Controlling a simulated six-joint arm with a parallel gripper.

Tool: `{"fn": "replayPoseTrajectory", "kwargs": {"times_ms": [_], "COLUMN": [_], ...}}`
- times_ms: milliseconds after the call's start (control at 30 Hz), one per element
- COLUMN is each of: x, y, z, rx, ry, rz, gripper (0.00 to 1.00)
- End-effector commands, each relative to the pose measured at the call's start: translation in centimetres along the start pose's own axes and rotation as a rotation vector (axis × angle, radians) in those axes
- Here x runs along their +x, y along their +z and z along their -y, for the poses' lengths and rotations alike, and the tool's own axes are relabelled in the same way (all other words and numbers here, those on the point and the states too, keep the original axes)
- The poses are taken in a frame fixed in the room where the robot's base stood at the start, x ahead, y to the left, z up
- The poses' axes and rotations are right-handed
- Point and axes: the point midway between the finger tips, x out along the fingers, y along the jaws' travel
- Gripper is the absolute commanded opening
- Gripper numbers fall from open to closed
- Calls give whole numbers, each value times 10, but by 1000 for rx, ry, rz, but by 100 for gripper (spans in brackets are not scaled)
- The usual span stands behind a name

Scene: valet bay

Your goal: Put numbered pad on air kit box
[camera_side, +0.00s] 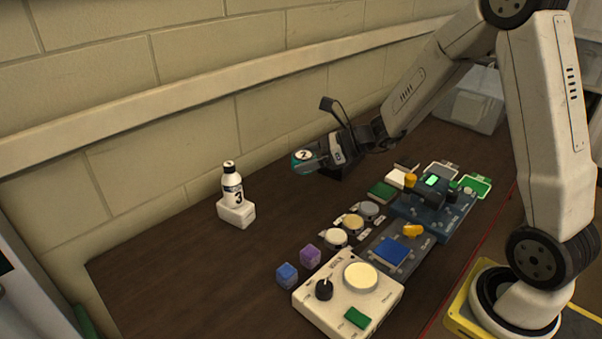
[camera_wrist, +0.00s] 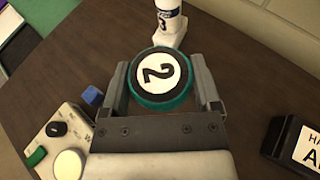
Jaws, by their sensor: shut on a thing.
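My gripper (camera_wrist: 165,92) is shut on a round teal pad (camera_wrist: 160,76) with a black ring and a white face marked 2. The pad sits between both fingers, face toward the wrist camera. In the side view the pad (camera_side: 304,158) is held in the air above the dark table, behind the row of round discs. A black box (camera_wrist: 284,138) with a white label, cut off by the right edge of the wrist view, stands to the right of my gripper. Its label begins "HA" and "A"; I cannot tell whether it is the air kit box.
A white bottle marked 3 (camera_side: 231,182) stands on a white block (camera_side: 237,212) near the wall. A cream control box (camera_side: 337,320), blue cube (camera_side: 287,276), purple cube (camera_side: 310,256) and blue unit (camera_side: 430,218) line the front. The table's left-middle is clear.

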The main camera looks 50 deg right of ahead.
Motion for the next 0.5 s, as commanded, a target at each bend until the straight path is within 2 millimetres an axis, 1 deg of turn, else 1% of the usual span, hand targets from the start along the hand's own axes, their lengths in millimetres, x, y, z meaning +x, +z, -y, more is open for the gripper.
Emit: {"fn": "replayPoseTrajectory", "kwargs": {"times_ms": [33, 200, 267, 400, 500], "x": [-12, -51, -66, -102, -127], "y": [-2, -11, -14, -23, -29], "z": [15, 56, 69, 96, 112], "rx": [15, 64, 82, 122, 149], "ry": [-41, -161, -203, -299, -361], "rz": [1, 1, 1, 3, 3], "gripper": [24, 24, 24, 24, 24]}}
